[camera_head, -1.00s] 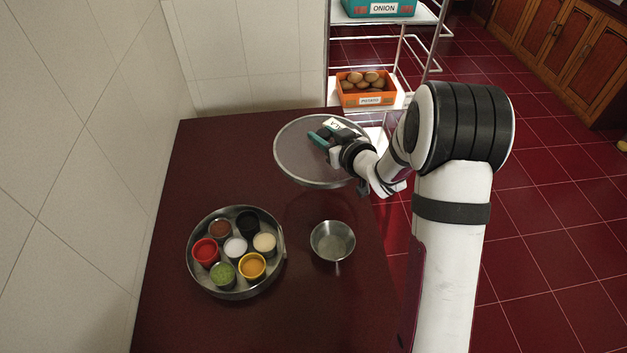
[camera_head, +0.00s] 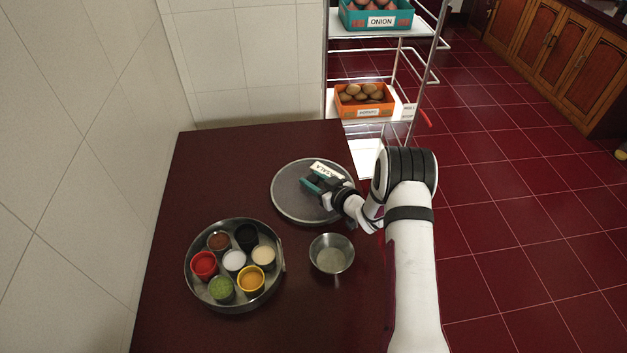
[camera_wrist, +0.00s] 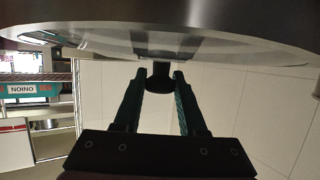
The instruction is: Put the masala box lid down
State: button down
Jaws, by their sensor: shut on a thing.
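The masala box lid (camera_head: 290,200) is a round, flat, grey metal disc at the back right of the dark red table, level and low at the table top. I cannot tell whether it touches the table. My gripper (camera_head: 318,182) is shut on the lid's knob. In the wrist view the fingers (camera_wrist: 161,82) close around the dark knob (camera_wrist: 161,75), with the lid (camera_wrist: 80,35) across the top of the picture. The masala box (camera_head: 283,268), a round steel tray with several small cups of coloured spices, stands open in front of the lid.
A small steel bowl (camera_head: 331,254) stands right of the masala box, near the lid's front edge. The tiled wall borders the table (camera_head: 200,160) on the left. A rack behind holds an orange potato crate (camera_head: 365,112) and a teal onion crate (camera_head: 350,22).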

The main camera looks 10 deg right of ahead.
jog(key=shift+f, duration=0.1)
jog(key=shift+f, duration=0.15)
jog(key=shift+c, duration=2.3)
grip_release()
